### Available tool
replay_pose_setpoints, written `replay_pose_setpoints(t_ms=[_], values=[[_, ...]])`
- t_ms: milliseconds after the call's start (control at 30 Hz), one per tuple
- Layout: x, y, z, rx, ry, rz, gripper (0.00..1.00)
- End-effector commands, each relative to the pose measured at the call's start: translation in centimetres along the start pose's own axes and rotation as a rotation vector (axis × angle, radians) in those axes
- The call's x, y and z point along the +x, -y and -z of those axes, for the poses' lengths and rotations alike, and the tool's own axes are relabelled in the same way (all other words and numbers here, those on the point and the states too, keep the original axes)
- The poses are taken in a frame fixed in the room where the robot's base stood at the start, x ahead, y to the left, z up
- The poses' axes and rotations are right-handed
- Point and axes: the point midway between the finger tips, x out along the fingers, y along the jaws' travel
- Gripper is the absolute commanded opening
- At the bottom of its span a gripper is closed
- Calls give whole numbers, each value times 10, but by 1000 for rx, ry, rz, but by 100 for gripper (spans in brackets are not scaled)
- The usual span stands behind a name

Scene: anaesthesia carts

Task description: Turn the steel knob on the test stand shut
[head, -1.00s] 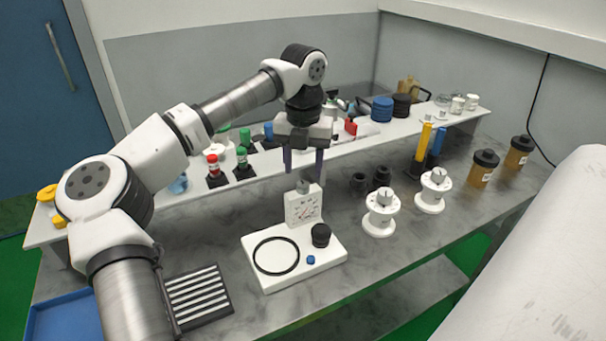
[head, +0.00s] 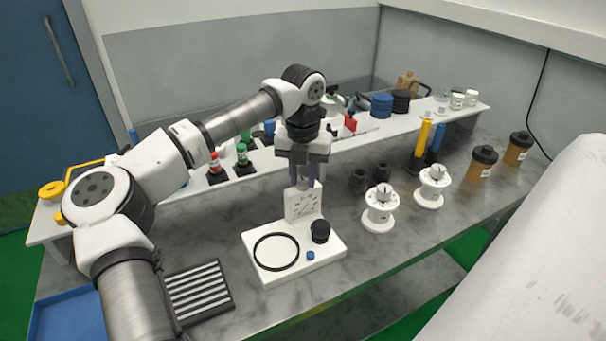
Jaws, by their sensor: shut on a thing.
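The test stand (head: 327,254) is a white base on the grey table, with an upright white gauge plate (head: 296,207) at its back. The small steel knob (head: 306,184) sits at the top of the gauge plate, mostly hidden by the fingers. My gripper (head: 306,182) points straight down over it and is shut on the knob, one finger on each side. The base also carries a black ring (head: 256,252), a black knob (head: 320,230) and a small blue cap (head: 311,255). The gauge reading is too small to tell.
White spools (head: 380,215) stand to the right, with two dark fittings (head: 358,181) just right of my gripper. A raised shelf (head: 345,148) with vials and bottles runs behind. A striped dark block (head: 198,293) lies front left.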

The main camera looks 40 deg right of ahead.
Motion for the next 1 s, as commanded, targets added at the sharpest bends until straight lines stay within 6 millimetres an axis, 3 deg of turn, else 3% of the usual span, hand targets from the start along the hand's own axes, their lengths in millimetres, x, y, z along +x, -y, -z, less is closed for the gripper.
replay_pose_setpoints(t_ms=[467,1000], values=[[0,0,0,131,0,-1,4],[-1,0,0,621,2,0,4]])
